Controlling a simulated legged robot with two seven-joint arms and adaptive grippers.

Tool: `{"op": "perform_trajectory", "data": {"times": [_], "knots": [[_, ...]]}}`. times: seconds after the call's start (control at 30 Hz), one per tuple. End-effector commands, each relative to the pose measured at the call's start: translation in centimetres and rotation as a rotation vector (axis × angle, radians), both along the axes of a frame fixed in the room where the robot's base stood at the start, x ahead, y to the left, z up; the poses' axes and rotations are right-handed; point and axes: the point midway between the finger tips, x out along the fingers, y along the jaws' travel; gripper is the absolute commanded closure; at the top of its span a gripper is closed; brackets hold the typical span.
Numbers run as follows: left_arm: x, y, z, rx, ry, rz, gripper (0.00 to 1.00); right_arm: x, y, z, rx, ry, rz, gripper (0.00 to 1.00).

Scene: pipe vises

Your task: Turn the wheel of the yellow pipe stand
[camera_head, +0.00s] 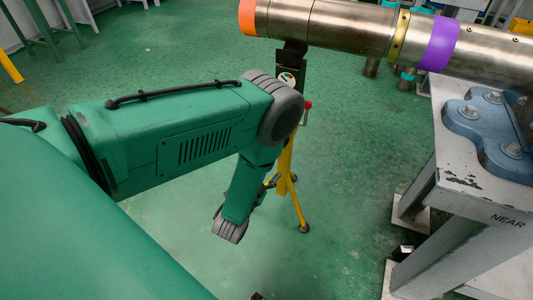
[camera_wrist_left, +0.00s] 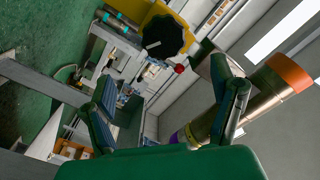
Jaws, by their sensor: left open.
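The yellow pipe stand (camera_head: 287,165) stands on splayed legs beyond my left arm in the head view, its dark head under the pipe (camera_head: 345,25). A red knob (camera_head: 308,104) shows beside its post. In the left wrist view, a dark, many-sided, wheel-like part (camera_wrist_left: 164,36) sits against yellow, with the red knob (camera_wrist_left: 179,69) just below it. My left gripper (camera_wrist_left: 160,68) is open and empty. Its fingers are spread and appear apart from the wheel-like part. My forearm hides part of the stand in the head view, and the left fingers are not clear there.
The pipe's orange end also shows in the left wrist view (camera_wrist_left: 288,73), close behind one finger. A grey bench (camera_head: 475,190) with a blue clamp plate (camera_head: 490,135) stands at the right. Green floor (camera_head: 345,210) is open between stand and bench.

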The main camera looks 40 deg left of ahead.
Motion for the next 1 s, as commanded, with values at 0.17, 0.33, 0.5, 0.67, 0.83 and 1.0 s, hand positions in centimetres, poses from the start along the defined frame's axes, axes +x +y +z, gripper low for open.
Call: {"op": "perform_trajectory", "data": {"times": [0.17, 0.33, 0.5, 0.67, 0.83, 1.0], "knots": [[-0.8, 0.2, -1.2, -0.219, -0.016, 0.013, 0.21, 0.0, 0.0, -0.3, 0.000, 0.000, 0.000, 0.60], [-2.1, -0.1, -3.4, -0.771, -0.087, 0.059, 0.21, 0.0, 0.0, -0.8, 0.000, 0.001, 0.000, 0.60], [-3.0, -0.6, -4.7, -1.393, -0.210, 0.122, 0.21, 0.0, 0.0, -1.3, 0.000, 0.001, 0.000, 0.60], [-3.0, -1.0, -4.8, -1.971, -0.365, 0.172, 0.21, -0.1, 0.0, -1.7, 0.000, 0.001, 0.000, 0.60], [-2.3, -1.1, -3.9, -2.580, -0.560, 0.191, 0.21, -0.1, 0.0, -2.2, 0.000, 0.001, 0.000, 0.60], [-1.2, -0.6, -2.1, 2.968, 0.702, -0.137, 0.21, -0.1, 0.0, -2.7, 0.000, 0.001, 0.000, 0.60]]}}
